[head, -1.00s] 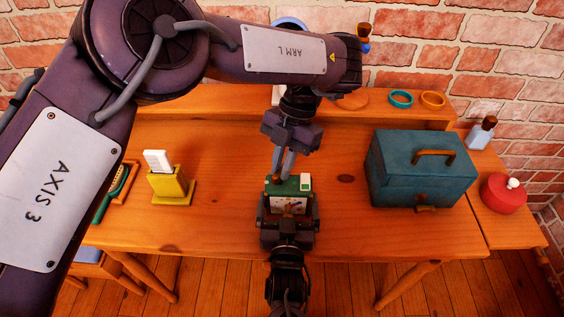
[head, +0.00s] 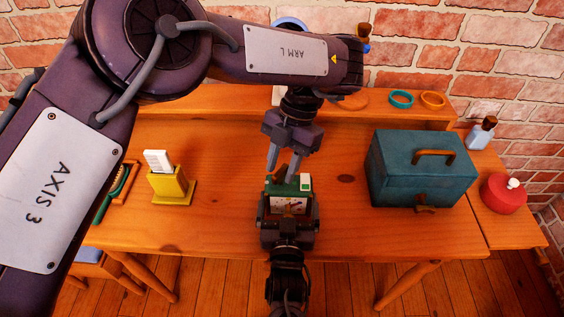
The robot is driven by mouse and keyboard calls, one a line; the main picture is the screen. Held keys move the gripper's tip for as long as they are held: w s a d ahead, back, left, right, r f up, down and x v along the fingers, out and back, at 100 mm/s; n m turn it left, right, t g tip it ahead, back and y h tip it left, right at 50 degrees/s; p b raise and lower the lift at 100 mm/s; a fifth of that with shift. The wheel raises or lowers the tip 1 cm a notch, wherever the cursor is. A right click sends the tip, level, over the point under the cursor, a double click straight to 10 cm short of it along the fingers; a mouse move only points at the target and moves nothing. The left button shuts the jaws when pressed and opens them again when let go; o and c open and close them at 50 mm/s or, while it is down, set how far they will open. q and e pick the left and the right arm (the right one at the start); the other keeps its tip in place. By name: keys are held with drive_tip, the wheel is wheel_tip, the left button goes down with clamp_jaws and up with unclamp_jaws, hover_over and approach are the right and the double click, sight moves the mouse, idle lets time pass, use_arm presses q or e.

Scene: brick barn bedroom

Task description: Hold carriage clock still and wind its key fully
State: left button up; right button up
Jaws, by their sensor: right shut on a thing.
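The carriage clock (head: 284,187) is small and green with a pale front, and stands upright on the desk at mid-picture. My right gripper (head: 288,207) comes from the front edge and is shut on the clock, one finger at each side. My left gripper (head: 284,170) points down from above at the clock's far side. Its fingers are spread, with a gap between the tips. A small dark bit shows between the tips behind the clock; I cannot tell whether it is the key. The clock's back is hidden.
A teal box (head: 420,180) with a brown handle stands right of the clock. A yellow holder (head: 172,187) with a white card stands left. A red round pot (head: 503,193) and a bottle (head: 481,133) are far right. The desk (head: 345,215) is clear around the clock.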

use_arm(q)
drive_tip(key=n+h, duration=0.1)
drive_tip(key=n, duration=0.2)
drive_tip(key=n+h, duration=0.1)
drive_tip(key=n, duration=0.2)
drive_tip(key=shift+a+g, duration=0.2)
drive_tip(key=shift+g, duration=0.2)
drive_tip(key=n+h, duration=0.1)
drive_tip(key=n, duration=0.2)
drive_tip(key=n+h, duration=0.1)
drive_tip(key=n, duration=0.2)
drive_tip(key=shift+a+h, duration=0.15)
drive_tip(key=shift+h, duration=0.15)
drive_tip(key=n+t+h, duration=0.1)
drive_tip(key=n, duration=0.2)
drive_tip(key=n+t+h, duration=0.1)
drive_tip(key=n, duration=0.2)
drive_tip(key=shift+s+a+n, duration=0.15)
drive_tip(key=shift+n, duration=0.25)
drive_tip(key=n+t, duration=0.1)
drive_tip(key=n, duration=0.2)
drive_tip(key=n+t, duration=0.1)
drive_tip(key=n, duration=0.2)
drive_tip(key=shift+s+t+h, duration=0.1)
drive_tip(key=shift+t+h, duration=0.2)
drive_tip(key=shift+h, duration=0.1)
drive_tip(key=v, duration=1.2)
